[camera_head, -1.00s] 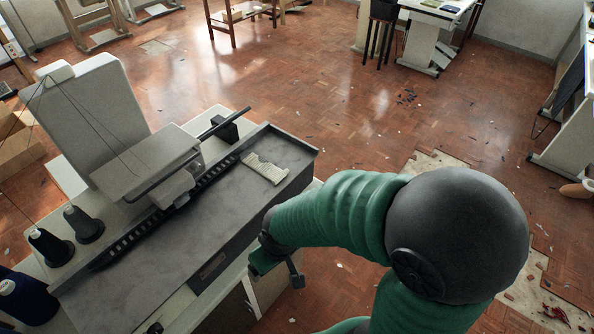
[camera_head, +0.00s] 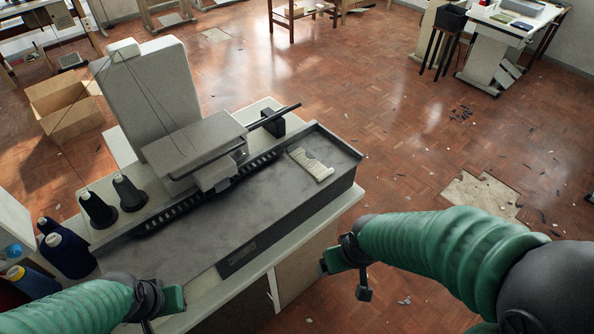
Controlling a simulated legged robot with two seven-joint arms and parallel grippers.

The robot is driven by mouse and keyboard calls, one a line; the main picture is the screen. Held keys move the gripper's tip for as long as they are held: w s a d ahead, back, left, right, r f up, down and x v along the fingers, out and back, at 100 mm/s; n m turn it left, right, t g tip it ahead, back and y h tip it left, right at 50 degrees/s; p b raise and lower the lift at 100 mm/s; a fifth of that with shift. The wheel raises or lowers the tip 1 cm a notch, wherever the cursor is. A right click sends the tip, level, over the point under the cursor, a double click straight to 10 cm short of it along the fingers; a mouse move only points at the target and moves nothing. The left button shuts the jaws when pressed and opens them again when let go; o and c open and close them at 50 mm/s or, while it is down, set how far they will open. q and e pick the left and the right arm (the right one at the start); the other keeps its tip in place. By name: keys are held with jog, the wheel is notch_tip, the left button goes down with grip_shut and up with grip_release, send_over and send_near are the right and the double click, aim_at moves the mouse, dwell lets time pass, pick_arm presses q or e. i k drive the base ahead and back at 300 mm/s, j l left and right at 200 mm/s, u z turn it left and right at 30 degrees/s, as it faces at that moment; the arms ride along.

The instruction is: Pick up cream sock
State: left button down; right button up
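A cream ribbed piece, apparently the cream sock (camera_head: 311,164), lies flat near the far right end of the grey machine bed (camera_head: 230,222). My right gripper (camera_head: 343,279) is in front of the bed's right part, nearer to me and apart from the sock. Its two fingers stand apart with nothing between them. My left gripper (camera_head: 166,311) is at the lower left, over the near edge of the station and far from the sock. Its fingers also look spread and empty, though they are partly cut off by the frame.
The grey machine head (camera_head: 196,143) rises behind the bed, left of the sock. Dark thread cones (camera_head: 98,210) and blue spools (camera_head: 66,252) stand at the left. A raised rim runs along the bed's right end. A cardboard box (camera_head: 65,107) is on the floor.

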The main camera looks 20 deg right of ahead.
aim_at(307, 161)
jog(key=u, duration=1.2)
jog(key=z, duration=1.75)
jog(key=i+l, duration=0.2)
jog(key=i, duration=0.15)
jog(key=i+l, duration=0.25)
jog(key=i, duration=0.05)
